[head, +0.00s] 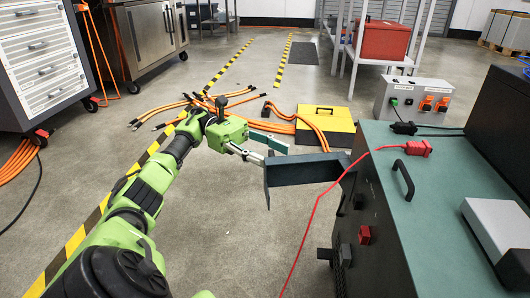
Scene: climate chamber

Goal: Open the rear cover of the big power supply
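The big power supply (440,225) is a dark cabinet with a green top at the right. A dark grey panel with bent edges, apparently its rear cover (308,171), juts out to the left from the cabinet's side. Its right end meets the cabinet near the far corner. My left gripper (275,149) is at the cover's free left end, on the far side of its upper edge. Its two fingers look spread apart; the nearer fingertip is partly hidden by the cover, and I cannot tell whether it touches. My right gripper is not in view.
A red cable (315,215) hangs from a red plug (418,148) across the cabinet's side. A yellow case (327,124) and orange cables (180,107) lie on the floor beyond. A grey box (500,232) sits on the green top.

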